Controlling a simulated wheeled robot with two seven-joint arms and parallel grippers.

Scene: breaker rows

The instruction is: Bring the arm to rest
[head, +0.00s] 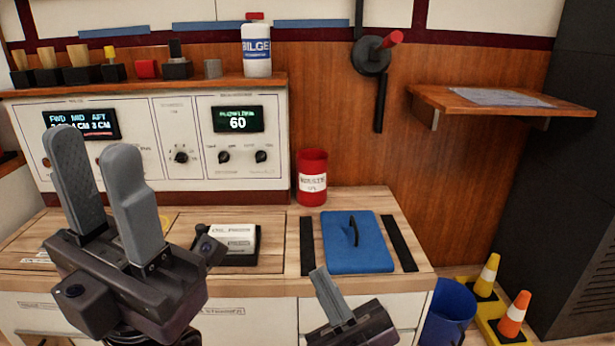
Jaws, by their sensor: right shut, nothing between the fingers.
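My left gripper (93,150) is large in the left foreground, raised in front of the white control panel. Its two grey fingers point up and stand apart with nothing between them, so it is open and empty. My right gripper (319,275) is low in the middle, in front of the worktop's front edge and the white drawers. Its fingers are together, shut and empty, pointing up and slightly left. Most of both arms is hidden or out of the picture.
A blue hatch with a black handle (358,256) lies on the wooden worktop (292,205) behind my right gripper. A red can (312,184) stands at the back. A shelf (450,102) juts from the wall.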

